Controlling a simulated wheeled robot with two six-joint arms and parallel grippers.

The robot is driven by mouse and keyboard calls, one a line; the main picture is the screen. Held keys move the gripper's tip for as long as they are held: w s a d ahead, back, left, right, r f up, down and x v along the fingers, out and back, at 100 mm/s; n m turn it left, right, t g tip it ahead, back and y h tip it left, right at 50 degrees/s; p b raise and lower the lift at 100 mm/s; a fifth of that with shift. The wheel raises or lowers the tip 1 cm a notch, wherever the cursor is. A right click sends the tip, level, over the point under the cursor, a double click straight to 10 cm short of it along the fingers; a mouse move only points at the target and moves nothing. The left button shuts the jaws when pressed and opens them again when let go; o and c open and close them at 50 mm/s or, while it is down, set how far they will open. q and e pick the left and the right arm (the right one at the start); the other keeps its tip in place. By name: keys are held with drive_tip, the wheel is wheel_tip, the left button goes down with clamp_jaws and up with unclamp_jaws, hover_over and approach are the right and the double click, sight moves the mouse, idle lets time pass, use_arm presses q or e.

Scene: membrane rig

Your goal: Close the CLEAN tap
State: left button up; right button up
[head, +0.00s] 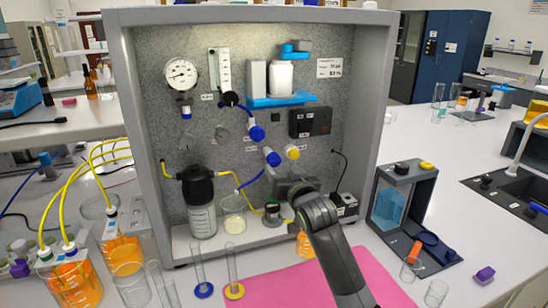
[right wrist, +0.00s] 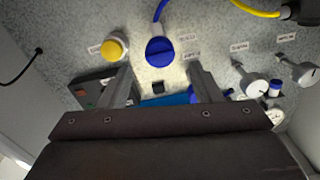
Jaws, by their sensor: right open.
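The grey panel holds an upper blue tap (head: 256,132), a lower blue tap (head: 271,156) and a yellow tap (head: 292,152). The small labels beside them are too blurred to read, so I cannot tell which tap is CLEAN. My right gripper (head: 285,187) is in front of the panel, just below the lower blue and yellow taps. In the right wrist view its open, empty jaws (right wrist: 160,80) point at the panel. The lower blue tap (right wrist: 160,50) shows beyond and between the fingers, apart from them. The yellow tap (right wrist: 115,48) is to its left. My left gripper is out of view.
A black-capped vessel (head: 201,205) and a beaker (head: 234,213) stand left of my right gripper. A pressure gauge (head: 181,73) hangs at the upper left. A pink mat (head: 270,284) lies in front. Beakers with orange liquid (head: 73,285) stand at left.

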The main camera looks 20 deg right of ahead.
sight(276, 162)
drive_tip(key=shift+w+a+p, duration=0.15)
drive_tip(key=shift+w+p, duration=0.4)
drive_tip(key=shift+w, duration=3.15)
drive_tip(key=c, duration=1)
